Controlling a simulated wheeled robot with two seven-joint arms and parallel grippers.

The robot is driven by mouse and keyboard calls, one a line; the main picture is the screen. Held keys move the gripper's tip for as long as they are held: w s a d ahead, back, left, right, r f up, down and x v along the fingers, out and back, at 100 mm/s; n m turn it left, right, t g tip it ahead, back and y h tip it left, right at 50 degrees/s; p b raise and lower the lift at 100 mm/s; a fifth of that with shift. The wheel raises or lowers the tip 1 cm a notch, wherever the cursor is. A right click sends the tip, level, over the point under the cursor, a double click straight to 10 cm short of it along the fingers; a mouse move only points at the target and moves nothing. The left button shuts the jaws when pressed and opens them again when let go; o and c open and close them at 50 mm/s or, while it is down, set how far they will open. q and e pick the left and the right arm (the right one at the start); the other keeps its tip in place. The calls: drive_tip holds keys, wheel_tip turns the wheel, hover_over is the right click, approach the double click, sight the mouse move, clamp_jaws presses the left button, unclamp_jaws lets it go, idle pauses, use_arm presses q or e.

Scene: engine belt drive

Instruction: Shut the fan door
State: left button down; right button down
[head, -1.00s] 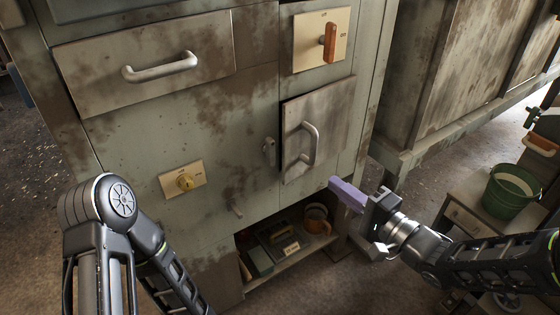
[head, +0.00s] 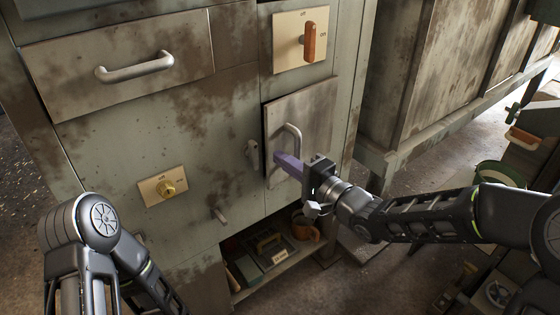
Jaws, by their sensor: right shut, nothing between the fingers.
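The small grey metal door (head: 310,112) is on the front of the green-grey cabinet, below the orange switch. It lies almost flush with the cabinet, with a dark line along its left edge; I cannot tell whether it is fully shut. Its pale bar handle (head: 293,130) is upright near that edge. My right gripper (head: 279,158), with purple fingers, is shut and empty in front of the door, its tips at the lower end of the handle. I cannot tell whether they touch. My left gripper is out of view; only part of that arm shows at lower left.
A small latch (head: 253,154) is just left of the door. An open shelf (head: 277,273) with items is below. A green bucket (head: 500,174) stands at right.

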sight(270, 150)
drive_tip(key=shift+w+a, duration=0.5)
drive_tip(key=shift+w, duration=0.05)
drive_tip(key=x, duration=0.3)
drive_tip(key=shift+s, duration=0.1)
drive_tip(key=shift+r, duration=0.2)
drive_tip(key=shift+a+r, duration=0.1)
